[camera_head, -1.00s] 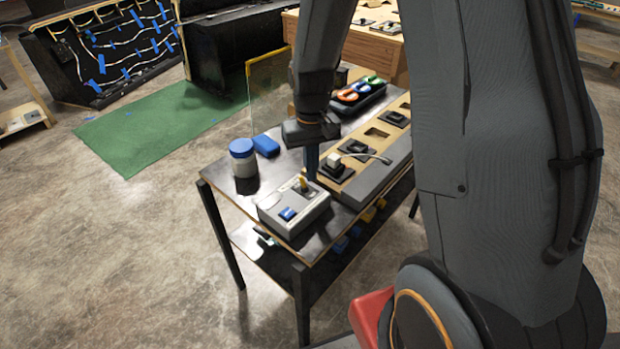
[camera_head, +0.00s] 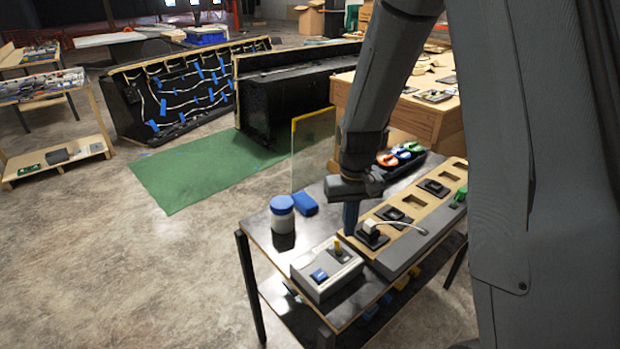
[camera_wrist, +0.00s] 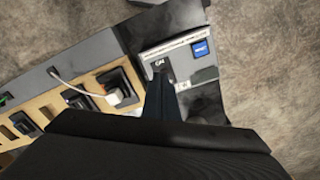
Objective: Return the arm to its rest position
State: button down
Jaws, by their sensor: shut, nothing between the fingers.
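My gripper (camera_head: 350,215) points down over the black-topped table (camera_head: 262,240), and its fingers are shut with nothing between them. I cannot tell whether the tips touch anything. My arm reaches in from the right of the head view.
A wooden board (camera_head: 412,203) with black sockets, a plug and a white cable lies right of the gripper. A blue-lidded jar (camera_head: 283,214), a blue block (camera_head: 305,204) and a clear upright panel (camera_head: 313,150) stand nearby.

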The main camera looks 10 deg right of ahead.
jog(key=shift+s, duration=0.15)
jog(key=s+r+t+b, duration=0.1)
jog(key=s+b, duration=0.5)
jog(key=s, duration=0.6)
jog(key=shift+a+r, duration=0.3)
jog(key=shift+r, duration=0.05)
jog(key=shift+a, duration=0.15)
